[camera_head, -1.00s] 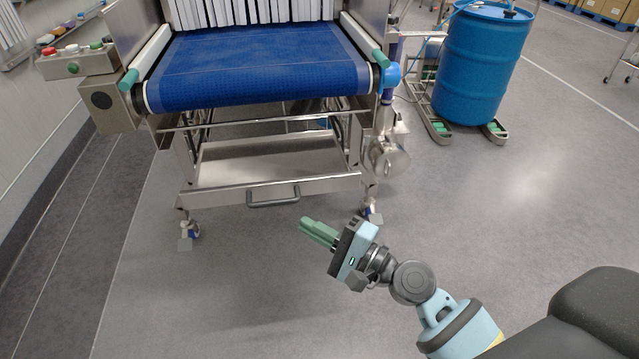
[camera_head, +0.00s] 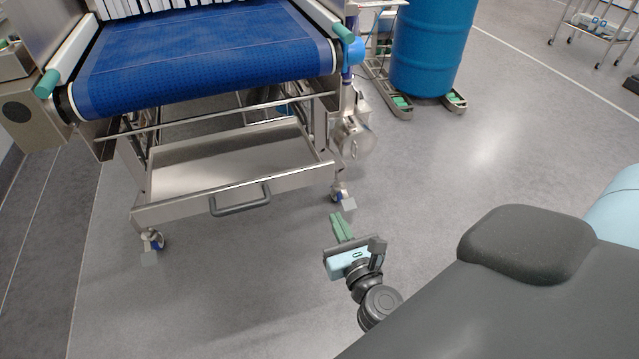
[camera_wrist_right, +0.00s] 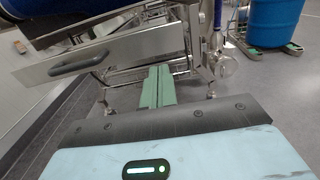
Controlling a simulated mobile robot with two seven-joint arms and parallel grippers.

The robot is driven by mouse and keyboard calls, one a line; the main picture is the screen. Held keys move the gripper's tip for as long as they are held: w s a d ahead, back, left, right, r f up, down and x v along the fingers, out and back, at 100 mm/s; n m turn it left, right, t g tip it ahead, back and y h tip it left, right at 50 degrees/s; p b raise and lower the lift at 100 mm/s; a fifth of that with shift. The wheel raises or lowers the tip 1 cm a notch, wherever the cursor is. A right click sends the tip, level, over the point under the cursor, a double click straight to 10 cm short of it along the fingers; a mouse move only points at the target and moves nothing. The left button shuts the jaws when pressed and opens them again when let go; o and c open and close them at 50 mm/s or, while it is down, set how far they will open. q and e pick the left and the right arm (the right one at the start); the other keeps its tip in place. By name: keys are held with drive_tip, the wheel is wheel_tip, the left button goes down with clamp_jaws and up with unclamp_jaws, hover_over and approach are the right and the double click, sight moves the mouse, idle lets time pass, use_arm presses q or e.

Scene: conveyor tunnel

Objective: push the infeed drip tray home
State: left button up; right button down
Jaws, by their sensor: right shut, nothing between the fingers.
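The infeed drip tray (camera_head: 225,172) is a shallow steel tray under the blue conveyor belt, with a grey bar handle (camera_head: 240,203) on its front. Its front stands out toward me, ahead of the belt's end. My right gripper (camera_head: 341,226), with green fingers, is shut and empty. It is right of the tray's front and apart from it, near the right caster. In the right wrist view the tray front (camera_wrist_right: 110,52) and handle (camera_wrist_right: 78,64) are up and left of the green fingers (camera_wrist_right: 158,86). My left gripper is not in view.
The blue conveyor belt (camera_head: 205,57) overhangs the tray. The frame stands on casters, one at front left (camera_head: 151,241) and one at right (camera_head: 341,196). A blue drum (camera_head: 431,45) stands on a low base at back right. The floor in front of the tray is clear.

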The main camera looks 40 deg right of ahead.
sight(315, 177)
drive_tip(key=p+x, duration=0.1)
drive_tip(key=x, duration=1)
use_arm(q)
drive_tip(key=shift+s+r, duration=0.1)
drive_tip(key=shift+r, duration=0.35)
use_arm(e)
drive_tip(key=shift+w+d, duration=0.1)
drive_tip(key=shift+w, duration=0.2)
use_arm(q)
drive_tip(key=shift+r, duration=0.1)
